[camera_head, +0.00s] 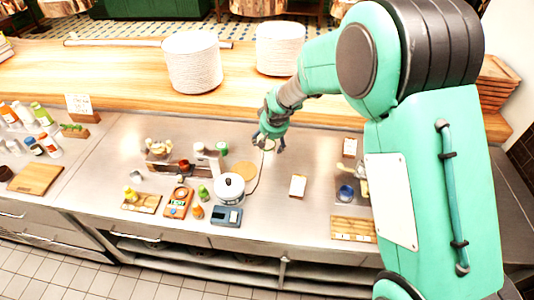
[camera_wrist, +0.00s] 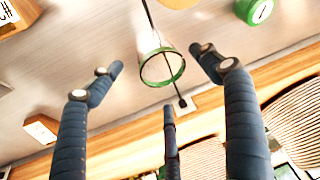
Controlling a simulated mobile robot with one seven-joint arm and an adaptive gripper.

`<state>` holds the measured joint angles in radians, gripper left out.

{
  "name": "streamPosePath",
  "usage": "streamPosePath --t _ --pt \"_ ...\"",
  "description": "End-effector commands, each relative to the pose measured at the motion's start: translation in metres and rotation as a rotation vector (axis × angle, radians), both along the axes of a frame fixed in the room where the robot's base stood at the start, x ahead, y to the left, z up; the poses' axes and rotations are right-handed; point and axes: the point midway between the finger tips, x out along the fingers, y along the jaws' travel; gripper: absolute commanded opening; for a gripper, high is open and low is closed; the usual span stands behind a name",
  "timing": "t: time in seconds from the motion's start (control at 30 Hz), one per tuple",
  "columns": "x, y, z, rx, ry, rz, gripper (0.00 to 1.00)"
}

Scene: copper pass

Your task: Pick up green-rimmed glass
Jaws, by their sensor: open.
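The green-rimmed glass (camera_wrist: 161,83) is clear with a green ring at its mouth. In the wrist view it stands on the steel counter, between the spread fingers. My gripper (camera_wrist: 160,78) is open, with one dark finger on the left, one on the right and one below the glass in the picture. No finger clearly touches the glass. In the head view my gripper (camera_head: 269,142) is low over the back of the counter, and the glass is mostly hidden among the fingers.
A green-lidded container (camera_wrist: 256,10) is near the glass. A white pot (camera_head: 230,190), a round wooden board (camera_head: 245,171) and a blue-grey scale (camera_head: 227,217) stand to the front left. Plate stacks (camera_head: 192,65) sit on the wooden ledge behind.

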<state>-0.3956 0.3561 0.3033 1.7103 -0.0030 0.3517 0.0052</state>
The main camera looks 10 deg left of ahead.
Motion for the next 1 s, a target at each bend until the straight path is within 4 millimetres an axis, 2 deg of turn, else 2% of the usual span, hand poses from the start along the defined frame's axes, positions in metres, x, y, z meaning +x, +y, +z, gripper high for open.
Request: streamPosePath --t 0.47,1.0 --pt "0.002 0.001 -0.004 0.000 0.000 0.000 0.78" --pt "0.018 0.011 -0.047 0.000 0.001 0.000 0.78"
